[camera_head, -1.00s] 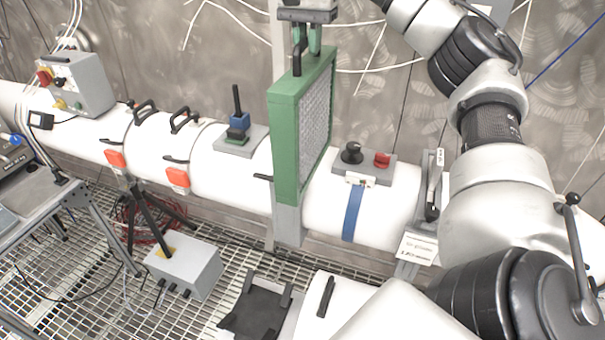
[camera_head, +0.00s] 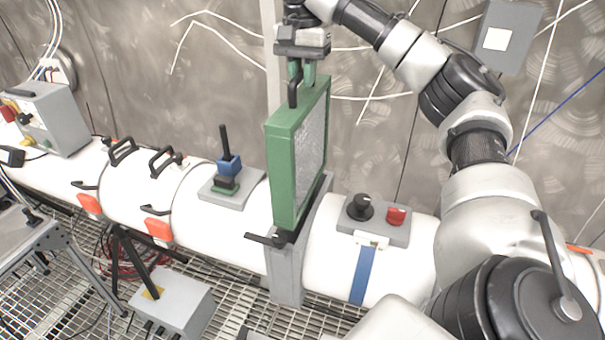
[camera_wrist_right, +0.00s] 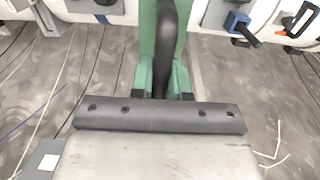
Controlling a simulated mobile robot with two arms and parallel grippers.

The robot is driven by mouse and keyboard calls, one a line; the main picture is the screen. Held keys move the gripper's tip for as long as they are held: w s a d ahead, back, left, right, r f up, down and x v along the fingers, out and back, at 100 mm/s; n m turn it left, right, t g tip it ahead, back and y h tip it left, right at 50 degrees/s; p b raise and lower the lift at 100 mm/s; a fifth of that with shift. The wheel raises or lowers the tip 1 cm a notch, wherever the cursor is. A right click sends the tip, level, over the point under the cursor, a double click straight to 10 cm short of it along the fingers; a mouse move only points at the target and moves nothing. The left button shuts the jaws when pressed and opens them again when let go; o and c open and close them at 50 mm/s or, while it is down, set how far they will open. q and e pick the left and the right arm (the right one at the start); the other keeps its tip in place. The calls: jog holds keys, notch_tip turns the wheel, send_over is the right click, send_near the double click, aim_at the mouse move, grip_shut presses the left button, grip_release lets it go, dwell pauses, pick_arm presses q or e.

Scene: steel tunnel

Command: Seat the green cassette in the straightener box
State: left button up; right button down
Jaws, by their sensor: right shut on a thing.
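The green cassette (camera_head: 284,178) is a tall, thin green frame around a pale mesh panel, with a black handle on top. My right gripper (camera_head: 303,74) is shut on this handle and holds the cassette roughly upright. In the right wrist view the black handle (camera_wrist_right: 168,45) stands between the gripper's fingertips, in front of the green frame. The straightener box (camera_head: 287,275) is the narrow grey housing across the white pipe. The cassette's lower edge is at the top of the box; I cannot tell whether it has entered the slot. My left gripper is out of view.
The white pipe (camera_head: 235,233) runs across the view. A grey plate with a blue block (camera_head: 229,166) lies left of the cassette, and a grey box with a black knob and red button (camera_head: 374,220) lies right. A black lever (camera_head: 268,240) sticks out at the straightener box.

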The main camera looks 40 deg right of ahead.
notch_tip(320, 180, down, 23)
jog(key=shift+w+d, duration=0.15)
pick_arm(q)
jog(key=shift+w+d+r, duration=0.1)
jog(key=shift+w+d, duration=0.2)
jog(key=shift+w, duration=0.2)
pick_arm(e)
jog(key=shift+f, duration=1.2)
jog(key=c, duration=1.1)
grip_release()
jog(key=shift+r, duration=0.1)
